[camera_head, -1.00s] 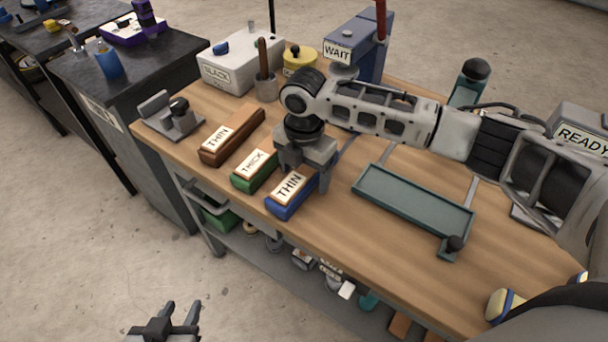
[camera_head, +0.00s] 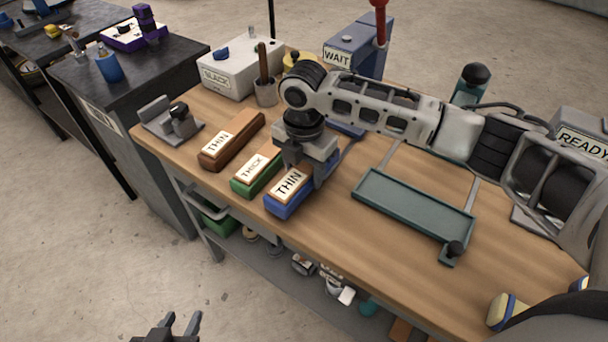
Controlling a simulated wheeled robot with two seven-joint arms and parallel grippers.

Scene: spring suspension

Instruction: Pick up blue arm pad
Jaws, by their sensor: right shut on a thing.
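The blue arm pad (camera_head: 284,207) is a blue block with a tan top and a label reading THIN, at the front edge of the wooden bench. My right gripper (camera_head: 306,174) reaches over it from the right and is shut on its back part. The pad looks slightly raised; any gap beneath it is hard to make out.
A green pad (camera_head: 256,173) labelled THICK and a brown pad (camera_head: 232,140) labelled THIN lie to the left of the blue one. An empty teal tray (camera_head: 413,216) lies to the right. Behind stand a white box (camera_head: 241,69), a pencil cup (camera_head: 266,93) and the WAIT box (camera_head: 368,48).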

